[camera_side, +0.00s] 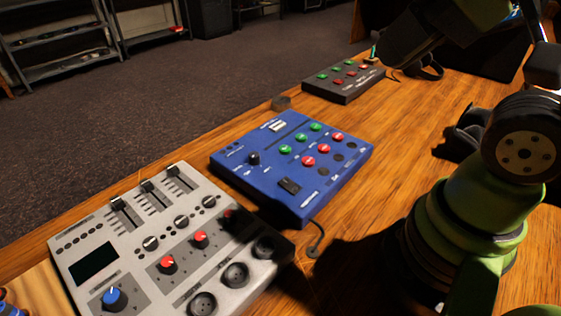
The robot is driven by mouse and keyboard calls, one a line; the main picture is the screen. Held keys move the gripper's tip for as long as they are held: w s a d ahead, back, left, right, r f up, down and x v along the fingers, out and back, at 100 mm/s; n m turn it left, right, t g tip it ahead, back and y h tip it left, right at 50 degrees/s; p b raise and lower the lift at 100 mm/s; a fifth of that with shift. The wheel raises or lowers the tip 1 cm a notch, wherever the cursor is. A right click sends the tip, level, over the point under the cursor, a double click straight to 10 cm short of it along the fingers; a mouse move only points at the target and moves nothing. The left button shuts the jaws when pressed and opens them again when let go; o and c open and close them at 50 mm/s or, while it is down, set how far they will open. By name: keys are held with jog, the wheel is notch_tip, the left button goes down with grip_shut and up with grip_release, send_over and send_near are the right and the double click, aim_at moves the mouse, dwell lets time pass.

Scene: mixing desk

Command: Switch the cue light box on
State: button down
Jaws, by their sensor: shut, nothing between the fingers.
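A dark box (345,82) with green and red buttons lies at the far end of the row of devices, and its labels are too small to read. A blue box (255,187) with green and red buttons, a black knob and a black rocker sits nearer, in the middle. I cannot tell from lettering which is the cue light box. My gripper (388,58) comes in from the upper right, dark and in shadow, near the dark box's far right end. It is shut and empty; its fingertips are hard to make out. A thin teal upright piece (374,51) shows beside it.
A grey mixer (130,245) with faders, red knobs and a dark screen fills the front left. A cable (318,238) runs from the blue box onto the wooden desk (395,135). Shelves (60,45) stand beyond.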

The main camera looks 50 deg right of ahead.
jog(key=n+g+h, duration=0.2)
jog(key=n+g, duration=0.2)
jog(key=g, duration=0.2)
send_over(283, 180)
jog(key=s, duration=0.2)
notch_tip(283, 180, down, 12)
jog(key=shift+f, duration=0.2)
jog(key=shift+f, duration=0.1)
jog(key=f, duration=0.4)
jog(key=w+f, duration=0.1)
jog(key=f, duration=0.8)
jog(key=shift+w+f, duration=0.35)
